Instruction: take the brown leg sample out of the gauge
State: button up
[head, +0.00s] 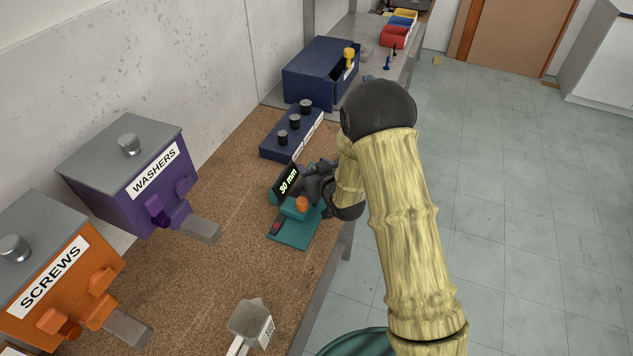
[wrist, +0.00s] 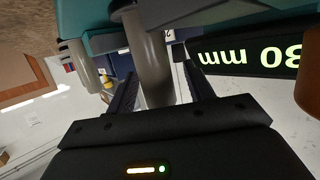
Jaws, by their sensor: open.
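The teal gauge (head: 292,232) stands on the brown bench, with a black display (head: 288,181) reading 30 mm and an orange knob (head: 302,204). The display also shows upside down in the wrist view (wrist: 245,58). My gripper (head: 318,187) is at the gauge's far right side, covering part of it. In the wrist view my gripper (wrist: 163,88) is open, its two dark fingers on either side of a grey-brown upright cylinder (wrist: 150,62). This looks like the leg sample, but I cannot be sure. Contact with the fingers is not clear. The sample is hidden in the head view.
A purple washers dispenser (head: 128,178) and an orange screws dispenser (head: 55,275) line the wall side. A blue block with black knobs (head: 290,133) and a dark blue box (head: 312,80) stand beyond the gauge. A labelled scoop (head: 252,322) lies nearer.

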grip_shut()
jog(key=shift+r, duration=0.1)
notch_tip(320, 180, up, 10)
jog(key=b, duration=0.1)
dwell(0.5)
dwell(0.4)
